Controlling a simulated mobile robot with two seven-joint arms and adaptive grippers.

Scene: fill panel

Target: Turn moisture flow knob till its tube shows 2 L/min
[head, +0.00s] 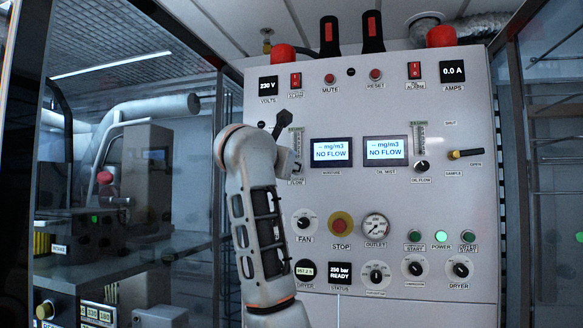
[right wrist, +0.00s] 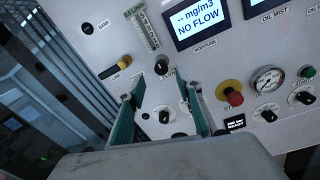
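The moisture flow knob (right wrist: 161,67) is a round black knob under its scaled flow tube (right wrist: 142,27) in the right wrist view. In the head view my arm hides the knob, and part of the tube (head: 298,143) shows. The tube's level is too small to read. The moisture display (head: 331,152) reads "-- mg/m3 NO FLOW". My right gripper (right wrist: 162,101) is open, with its teal fingers apart and nothing held. In the right wrist view its fingertips appear just below the flow knob, not closed around it. My left gripper is not in view.
The oil mist display (head: 386,151) also reads NO FLOW, with its oil flow knob (head: 422,166) beside it. Below are the fan knob (head: 304,222), red stop button (head: 341,225) and outlet gauge (head: 375,227).

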